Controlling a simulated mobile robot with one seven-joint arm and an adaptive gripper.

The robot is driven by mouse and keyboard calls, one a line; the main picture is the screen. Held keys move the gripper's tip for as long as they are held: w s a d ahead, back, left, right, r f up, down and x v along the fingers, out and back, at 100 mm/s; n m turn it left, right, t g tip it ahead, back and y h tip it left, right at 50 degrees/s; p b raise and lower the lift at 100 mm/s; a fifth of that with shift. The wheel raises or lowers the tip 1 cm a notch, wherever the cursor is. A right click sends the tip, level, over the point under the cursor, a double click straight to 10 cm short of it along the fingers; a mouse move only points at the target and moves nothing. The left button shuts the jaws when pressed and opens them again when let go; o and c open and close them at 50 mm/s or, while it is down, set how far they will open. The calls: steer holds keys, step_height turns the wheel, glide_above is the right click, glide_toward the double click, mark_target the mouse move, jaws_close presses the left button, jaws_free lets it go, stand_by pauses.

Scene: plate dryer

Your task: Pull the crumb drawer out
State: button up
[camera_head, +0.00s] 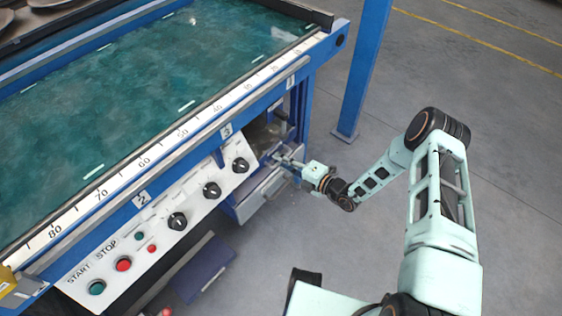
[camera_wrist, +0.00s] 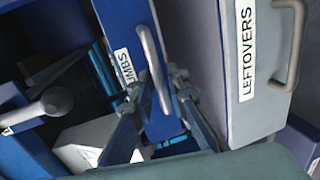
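My gripper (camera_wrist: 156,88) is open, with one finger on each side of the handle's near end. The fingers look apart from each other; whether either touches the handle I cannot tell. In the head view my gripper (camera_head: 285,160) is at the machine's side opening, and the crumb drawer is hard to make out there.
A wider drawer labelled "LEFTOVERS" (camera_wrist: 230,60), with its own handle (camera_wrist: 292,45), sits right beside it. A knob (camera_wrist: 55,102) is at the left in the wrist view. The control panel (camera_head: 150,225) and a blue post (camera_head: 365,70) stand near my arm. The floor at right is clear.

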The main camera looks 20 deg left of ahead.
steer(key=shift+a, duration=0.1)
steer(key=shift+c, duration=0.6)
jaws_close()
steer(key=f+v, duration=0.2)
steer(key=v, duration=0.9)
steer(key=d+f+v, duration=0.1)
steer(key=f+v, duration=0.1)
steer(key=v, duration=0.9)
steer(key=shift+s+d+f, duration=0.2)
steer(key=shift+s+f, duration=0.1)
steer(key=shift+f, duration=0.05)
steer(key=shift+o, duration=0.6)
jaws_free()
